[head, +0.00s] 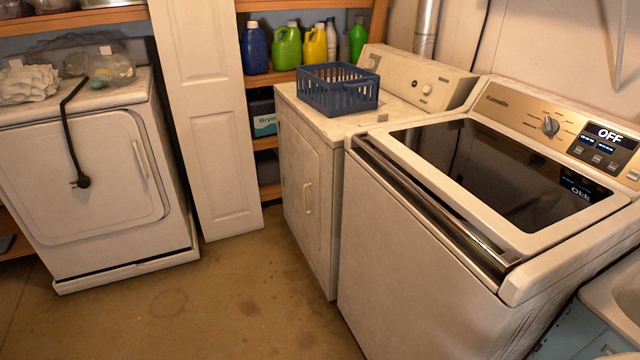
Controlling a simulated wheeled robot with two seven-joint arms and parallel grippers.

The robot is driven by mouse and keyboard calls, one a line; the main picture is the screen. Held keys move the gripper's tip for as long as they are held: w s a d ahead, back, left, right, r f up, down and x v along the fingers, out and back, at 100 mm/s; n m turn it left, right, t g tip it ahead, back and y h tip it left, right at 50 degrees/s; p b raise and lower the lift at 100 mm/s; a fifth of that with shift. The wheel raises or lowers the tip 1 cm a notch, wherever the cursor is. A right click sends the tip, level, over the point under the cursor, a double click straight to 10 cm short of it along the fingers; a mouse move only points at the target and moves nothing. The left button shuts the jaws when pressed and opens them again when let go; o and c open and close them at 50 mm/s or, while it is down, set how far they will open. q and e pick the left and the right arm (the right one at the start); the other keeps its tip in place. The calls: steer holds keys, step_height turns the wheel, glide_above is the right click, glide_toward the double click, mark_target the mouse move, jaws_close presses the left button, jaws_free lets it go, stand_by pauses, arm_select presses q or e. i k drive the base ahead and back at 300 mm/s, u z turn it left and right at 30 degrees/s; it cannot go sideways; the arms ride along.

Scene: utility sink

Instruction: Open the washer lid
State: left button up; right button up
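The washer (430,262) is a white top-loader on the right. Its lid (478,165) has a dark glass pane in a pale frame and lies flat and shut. A dark metallic handle strip (436,215) runs along the lid's front edge. The control panel (560,128) behind the lid has a knob, and its display reads OFF. Neither of my grippers shows in the head view.
A front-door dryer (310,180) stands left of the washer, with a blue basket (337,92) on top. Another white machine (85,185) is at the far left. Bottles (287,47) fill a shelf behind. A sink edge (618,290) is at lower right. The floor (210,300) in front is clear.

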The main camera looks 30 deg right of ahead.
mark_target(509, 189)
steer(key=u, duration=0.25)
steer(key=i, duration=2.4)
steer(key=z, duration=2.4)
